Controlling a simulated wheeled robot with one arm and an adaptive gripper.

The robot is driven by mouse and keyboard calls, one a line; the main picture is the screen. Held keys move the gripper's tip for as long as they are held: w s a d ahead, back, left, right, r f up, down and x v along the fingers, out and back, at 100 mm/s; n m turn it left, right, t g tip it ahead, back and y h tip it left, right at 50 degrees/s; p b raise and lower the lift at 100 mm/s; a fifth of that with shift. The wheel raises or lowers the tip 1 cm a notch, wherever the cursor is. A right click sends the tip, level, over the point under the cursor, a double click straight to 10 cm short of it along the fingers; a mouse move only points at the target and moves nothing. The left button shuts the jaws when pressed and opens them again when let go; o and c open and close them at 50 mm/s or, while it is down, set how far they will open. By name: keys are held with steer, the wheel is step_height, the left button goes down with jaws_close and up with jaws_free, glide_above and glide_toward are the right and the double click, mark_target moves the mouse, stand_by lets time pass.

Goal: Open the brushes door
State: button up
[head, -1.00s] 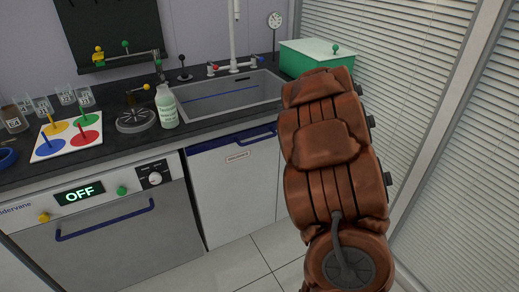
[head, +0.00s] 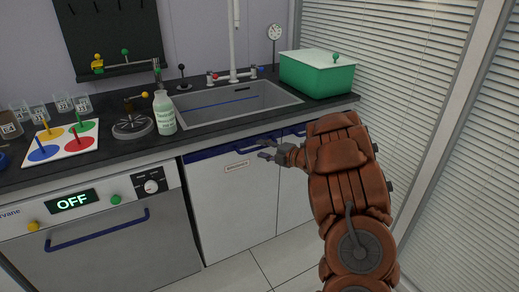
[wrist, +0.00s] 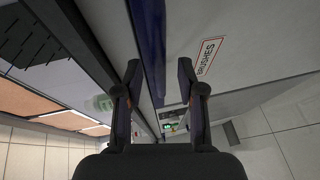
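The brushes door (head: 232,205) is a white cabinet front under the sink, and it looks shut. It carries a small red-framed label, which reads BRUSHES in the wrist view (wrist: 209,56). A blue bar handle (head: 215,151) runs along the door's top edge. My gripper (head: 266,149) is at the right end of this handle. In the wrist view my gripper (wrist: 159,68) is open, and the blue handle (wrist: 150,40) appears between its two fingers. I cannot tell whether the fingers touch it.
A dishwasher-like machine (head: 110,245) showing OFF stands left of the door. Another blue-handled door is to the right, partly behind my arm. The counter above holds a bottle (head: 164,114), a sink (head: 238,102) and a green box (head: 318,75). The tiled floor in front is clear.

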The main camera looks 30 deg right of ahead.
steer(key=shift+x, duration=1.1)
steer(key=shift+c, duration=0.3)
jaws_close()
